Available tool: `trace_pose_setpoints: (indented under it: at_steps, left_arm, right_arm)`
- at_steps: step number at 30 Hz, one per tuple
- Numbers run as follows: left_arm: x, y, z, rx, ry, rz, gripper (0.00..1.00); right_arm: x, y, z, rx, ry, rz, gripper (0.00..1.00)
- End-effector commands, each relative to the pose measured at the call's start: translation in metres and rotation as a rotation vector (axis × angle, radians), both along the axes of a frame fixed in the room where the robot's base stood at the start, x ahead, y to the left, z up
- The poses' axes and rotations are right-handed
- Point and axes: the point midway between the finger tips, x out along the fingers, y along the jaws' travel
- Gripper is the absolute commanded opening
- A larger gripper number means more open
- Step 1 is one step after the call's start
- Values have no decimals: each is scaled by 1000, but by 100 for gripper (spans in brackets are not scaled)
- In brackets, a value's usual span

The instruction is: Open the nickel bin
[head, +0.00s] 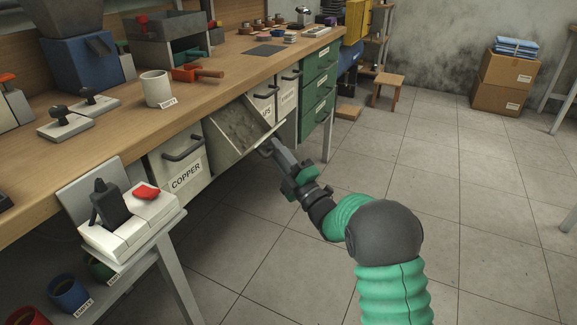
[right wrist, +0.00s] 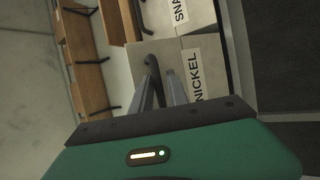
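The nickel bin (head: 238,128) is tilted out from under the bench, and its empty-looking inside shows from above. Its front with the NICKEL label (right wrist: 195,75) shows in the right wrist view. My right gripper (head: 266,148) is at the front of this bin, with its fingers (right wrist: 163,84) close together on the dark handle (right wrist: 150,62). It looks shut on the handle, though the far side of the grip is hidden. My left gripper is not in view.
The copper bin (head: 182,163) is closed to the left. Other closed bins (head: 264,100) and green drawers (head: 318,85) are to the right. A white mug (head: 156,88) stands on the bench (head: 215,100). The tiled floor (head: 450,170) right of my arm is clear.

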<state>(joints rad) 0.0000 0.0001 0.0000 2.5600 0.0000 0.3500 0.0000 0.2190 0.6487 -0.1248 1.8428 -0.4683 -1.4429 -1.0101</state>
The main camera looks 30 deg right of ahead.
Motion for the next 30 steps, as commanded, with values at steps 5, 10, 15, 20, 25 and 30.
trace_pose_setpoints:
  at_steps: [5, 10, 15, 20, 25, 30]
  left_arm:
    - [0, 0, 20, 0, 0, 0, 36]
    - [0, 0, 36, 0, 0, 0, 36]
    - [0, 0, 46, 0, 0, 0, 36]
    - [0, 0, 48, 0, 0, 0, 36]
    - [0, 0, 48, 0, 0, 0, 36]
    - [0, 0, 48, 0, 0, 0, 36]
  right_arm:
    - [-36, -10, -13, 3, 8, -3, 20]
    - [-81, -20, -35, 3, 10, -2, 20]
    - [-120, -29, -54, 4, 8, -2, 20]
    - [-139, -33, -64, 3, 5, -1, 20]
    - [-143, -33, -66, 2, 3, 2, 20]
    - [-142, -33, -66, 1, 3, 1, 20]
